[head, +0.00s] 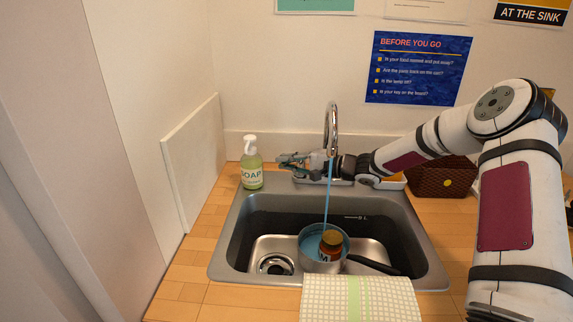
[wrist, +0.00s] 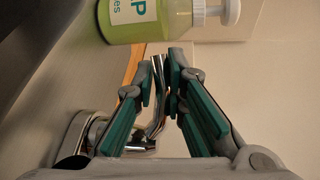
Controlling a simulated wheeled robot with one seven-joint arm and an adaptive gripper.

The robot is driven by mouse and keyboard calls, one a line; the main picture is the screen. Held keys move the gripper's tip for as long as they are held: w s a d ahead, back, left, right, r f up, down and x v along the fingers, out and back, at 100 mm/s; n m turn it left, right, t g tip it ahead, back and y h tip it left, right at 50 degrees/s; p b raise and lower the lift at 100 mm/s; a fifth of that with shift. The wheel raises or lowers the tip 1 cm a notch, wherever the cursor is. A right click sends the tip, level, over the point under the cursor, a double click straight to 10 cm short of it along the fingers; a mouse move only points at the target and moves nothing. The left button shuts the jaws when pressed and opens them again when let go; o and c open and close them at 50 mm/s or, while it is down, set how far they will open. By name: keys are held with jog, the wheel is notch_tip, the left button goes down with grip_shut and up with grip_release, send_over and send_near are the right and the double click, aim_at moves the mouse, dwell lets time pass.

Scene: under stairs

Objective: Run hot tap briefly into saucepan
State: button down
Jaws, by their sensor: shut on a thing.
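The chrome tap (head: 331,112) stands behind the sink, and a blue stream of water (head: 327,190) runs from its spout into the saucepan (head: 311,260). The saucepan sits in the sink basin with its black handle (head: 373,265) pointing right. It holds blue water and a jar (head: 330,247) with a yellowish lid. My gripper (head: 285,160) is at the left side of the tap base. In the wrist view its teal-padded fingers (wrist: 160,85) are shut on a chrome tap lever (wrist: 158,110). The head view hides most of the lever behind the fingers.
A green soap bottle (head: 251,168) stands close to the left of my gripper. A checked cloth (head: 360,300) hangs at the sink's front edge. A brown woven basket (head: 443,177) stands at the right. The drain (head: 275,264) lies left of the saucepan. A white panel (head: 192,160) leans on the left wall.

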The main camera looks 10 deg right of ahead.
jog(key=c, duration=1.6)
grip_release()
jog(key=shift+d, duration=0.1)
jog(key=v, duration=1.2)
jog(key=shift+s, duration=0.1)
